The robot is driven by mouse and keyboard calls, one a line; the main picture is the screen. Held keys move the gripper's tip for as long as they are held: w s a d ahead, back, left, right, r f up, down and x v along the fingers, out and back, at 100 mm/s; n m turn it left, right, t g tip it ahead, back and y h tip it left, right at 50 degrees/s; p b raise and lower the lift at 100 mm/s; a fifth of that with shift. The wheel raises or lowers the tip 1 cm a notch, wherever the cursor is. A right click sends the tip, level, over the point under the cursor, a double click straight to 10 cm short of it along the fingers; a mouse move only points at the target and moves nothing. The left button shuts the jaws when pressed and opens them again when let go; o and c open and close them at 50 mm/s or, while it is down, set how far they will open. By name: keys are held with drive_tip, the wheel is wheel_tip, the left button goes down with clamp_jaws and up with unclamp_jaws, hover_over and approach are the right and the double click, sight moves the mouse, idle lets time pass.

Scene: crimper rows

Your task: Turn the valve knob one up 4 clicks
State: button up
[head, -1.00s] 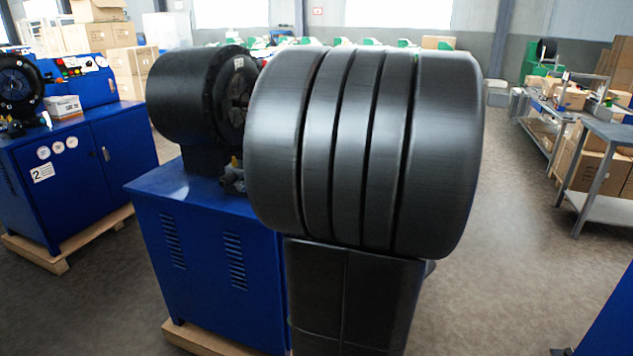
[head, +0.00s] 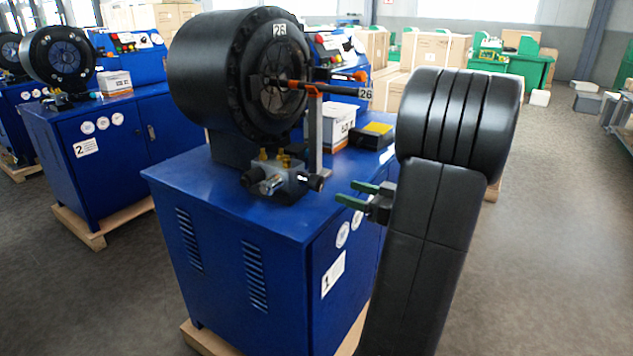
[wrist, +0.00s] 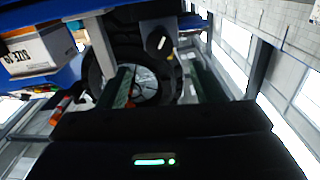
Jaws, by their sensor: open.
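The machine marked 1 is a blue cabinet (head: 225,205) with a black crimper head (head: 225,75) on top. A metal valve block (head: 280,178) with brass fittings sits on the cabinet's near side, and a black valve knob (head: 318,183) sticks out from its right end. My gripper (head: 347,193) is open and empty, its two green fingers pointing left at the knob with a small gap between. In the wrist view, the round black knob (wrist: 159,43) with a white mark shows on a grey plate, beyond and between my finger tips (wrist: 163,77).
A metal post (head: 315,130) with an orange-tipped bar stands behind the valve block, in front of the crimper head. A white box (head: 338,125) and a yellow-topped block (head: 374,135) lie on the cabinet. Machine 2 (head: 105,140) stands at left. The floor at right (head: 560,220) is open.

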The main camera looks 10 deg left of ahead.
sight(322, 184)
drive_tip(key=x, duration=1)
drive_tip(key=shift+w+a+f+p, duration=0.15)
drive_tip(key=shift+a+p, duration=0.1)
drive_tip(key=shift+p, duration=0.15)
drive_tip(key=c, duration=1)
